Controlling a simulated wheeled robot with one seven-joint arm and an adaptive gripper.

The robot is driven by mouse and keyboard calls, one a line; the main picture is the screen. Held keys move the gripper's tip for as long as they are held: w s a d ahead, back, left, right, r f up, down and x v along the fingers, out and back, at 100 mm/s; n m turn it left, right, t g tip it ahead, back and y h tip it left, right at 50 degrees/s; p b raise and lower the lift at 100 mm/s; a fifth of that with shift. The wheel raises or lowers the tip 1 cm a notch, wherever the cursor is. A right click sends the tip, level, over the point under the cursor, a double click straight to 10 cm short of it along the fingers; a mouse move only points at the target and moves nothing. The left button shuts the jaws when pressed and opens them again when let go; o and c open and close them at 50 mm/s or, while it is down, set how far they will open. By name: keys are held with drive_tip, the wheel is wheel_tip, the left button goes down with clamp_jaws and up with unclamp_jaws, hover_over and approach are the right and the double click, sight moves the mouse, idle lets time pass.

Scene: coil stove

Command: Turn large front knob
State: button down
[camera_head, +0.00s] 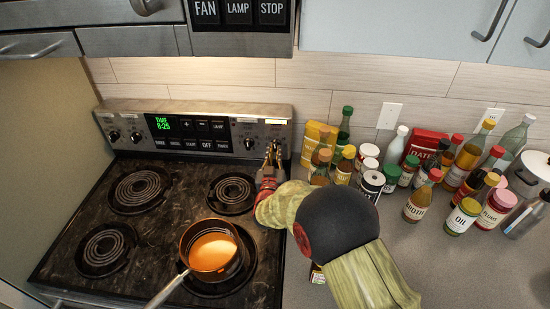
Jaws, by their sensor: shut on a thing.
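The coil stove's back panel (225,112) carries round knobs at both ends. Two knobs show at the left end, one far left (114,136) and one beside it (136,137). At the right end one knob (249,143) is in plain sight. My gripper (273,147) reaches up to the panel just right of that knob. Its jaws are closed on the rightmost knob, which the fingers mostly hide. How far that knob is turned cannot be seen.
A copper pot (212,249) with orange liquid stands on the front right burner, its handle toward the front left. Several bottles and jars (417,205) crowd the counter right of my arm. A range hood (130,40) hangs above. The left burners (139,190) are empty.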

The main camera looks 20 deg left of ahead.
drive_tip(key=shift+f+m+b, duration=0.15)
drive_tip(key=shift+m+b, duration=0.4)
drive_tip(key=shift+m, duration=0.05)
drive_tip(key=c, duration=1.9)
unclamp_jaws()
drive_tip(key=shift+o, duration=0.3)
drive_tip(key=shift+s, duration=0.1)
drive_tip(key=v, duration=1.1)
drive_tip(key=shift+s+d, duration=0.2)
drive_tip(key=shift+s, duration=0.2)
drive_tip(key=shift+o, duration=0.2)
